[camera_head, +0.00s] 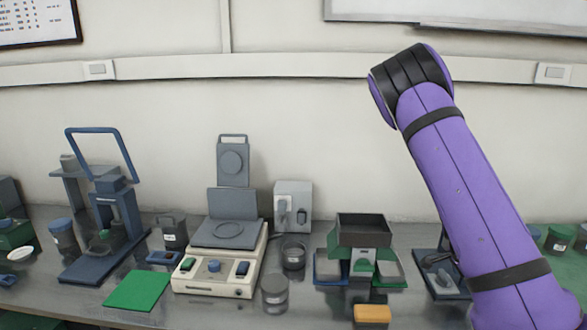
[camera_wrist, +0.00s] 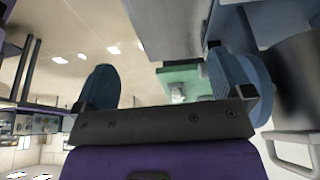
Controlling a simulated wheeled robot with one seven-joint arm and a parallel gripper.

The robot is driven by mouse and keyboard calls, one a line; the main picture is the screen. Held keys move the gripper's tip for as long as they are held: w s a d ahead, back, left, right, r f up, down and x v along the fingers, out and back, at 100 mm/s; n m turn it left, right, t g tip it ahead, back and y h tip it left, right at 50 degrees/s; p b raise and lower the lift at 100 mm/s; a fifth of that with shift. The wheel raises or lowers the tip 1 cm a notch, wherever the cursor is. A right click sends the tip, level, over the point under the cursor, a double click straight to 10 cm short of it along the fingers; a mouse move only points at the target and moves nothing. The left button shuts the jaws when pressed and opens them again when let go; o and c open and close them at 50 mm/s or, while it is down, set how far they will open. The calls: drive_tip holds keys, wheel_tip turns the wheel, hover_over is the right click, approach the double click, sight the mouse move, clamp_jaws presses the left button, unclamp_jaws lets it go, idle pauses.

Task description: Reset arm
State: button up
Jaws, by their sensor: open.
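My gripper (camera_wrist: 162,85) shows in the wrist view with its two blue fingers wide apart and nothing between them. Behind the fingers, the wrist view shows a pale ceiling with lights and part of a green and grey object. In the head view my purple arm rises from the lower right and bends at a black joint in front of the wall. My gripper itself is not visible in the head view.
A bench (camera_head: 215,312) runs along the wall. It holds a blue frame stand (camera_head: 117,205), a beige instrument with a raised grey plate (camera_head: 215,283), dark jars (camera_head: 275,293), a dark open-topped box (camera_head: 362,230), a green mat (camera_head: 138,290) and a yellow block (camera_head: 372,314). The wall above is mostly clear.

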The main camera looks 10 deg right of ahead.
drive_tip(key=s+a+r+n+t+y, duration=0.25)
drive_tip(key=a+r+n+y, duration=0.45)
drive_tip(key=a+r, duration=1.15)
drive_tip(key=s+a+r+n+t+h, duration=0.1)
drive_tip(key=s+a+r+n, duration=0.2)
drive_tip(key=s+r+n, duration=0.3)
drive_tip(key=s+a+r+n+t+h, duration=0.2)
drive_tip(key=s+a+r+n, duration=0.2)
drive_tip(key=s+r+n, duration=0.3)
drive_tip(key=s+r, duration=0.3)
drive_tip(key=s, duration=0.2)
drive_tip(key=shift+a, duration=0.2)
drive_tip(key=shift+t, duration=0.25)
